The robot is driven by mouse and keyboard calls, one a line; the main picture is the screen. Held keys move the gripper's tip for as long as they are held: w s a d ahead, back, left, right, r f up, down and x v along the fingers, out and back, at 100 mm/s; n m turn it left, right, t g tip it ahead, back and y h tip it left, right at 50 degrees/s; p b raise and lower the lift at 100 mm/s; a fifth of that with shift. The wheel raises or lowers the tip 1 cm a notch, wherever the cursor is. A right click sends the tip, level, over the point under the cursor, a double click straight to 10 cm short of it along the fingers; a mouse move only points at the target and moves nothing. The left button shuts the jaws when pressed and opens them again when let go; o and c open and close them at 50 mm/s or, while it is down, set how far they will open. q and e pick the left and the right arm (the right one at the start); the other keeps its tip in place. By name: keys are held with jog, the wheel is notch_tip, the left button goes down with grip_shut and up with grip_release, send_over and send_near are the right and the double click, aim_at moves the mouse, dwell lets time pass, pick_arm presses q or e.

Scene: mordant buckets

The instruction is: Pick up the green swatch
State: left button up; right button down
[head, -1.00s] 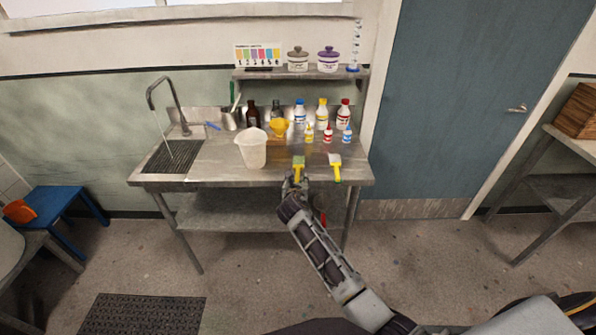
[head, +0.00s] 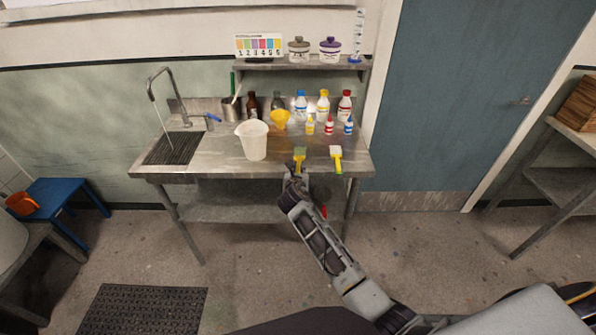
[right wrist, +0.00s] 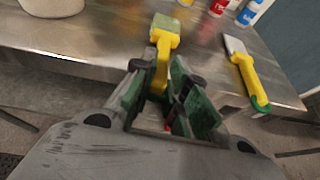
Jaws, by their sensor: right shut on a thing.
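The green swatch (head: 300,153) has a flat green head on a yellow handle. It is at the front edge of the steel table, head pointing away from me. My right gripper (head: 296,174) is at the table's front edge, shut on the handle of the green swatch. In the right wrist view the fingers (right wrist: 164,82) close around the yellow handle, and the green head (right wrist: 165,23) shows beyond them. I cannot tell whether the swatch touches the tabletop. My left gripper is not in view.
A white-headed tool with a yellow handle (head: 336,159) lies just right on the steel table (head: 210,165). A white pitcher (head: 253,141) stands to the left. A sink (head: 173,148) is at the left end.

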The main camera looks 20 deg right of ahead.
notch_tip(320, 180, up, 10)
jog(key=shift+f+p, duration=0.15)
jog(key=shift+p, duration=0.15)
dwell(0.8)
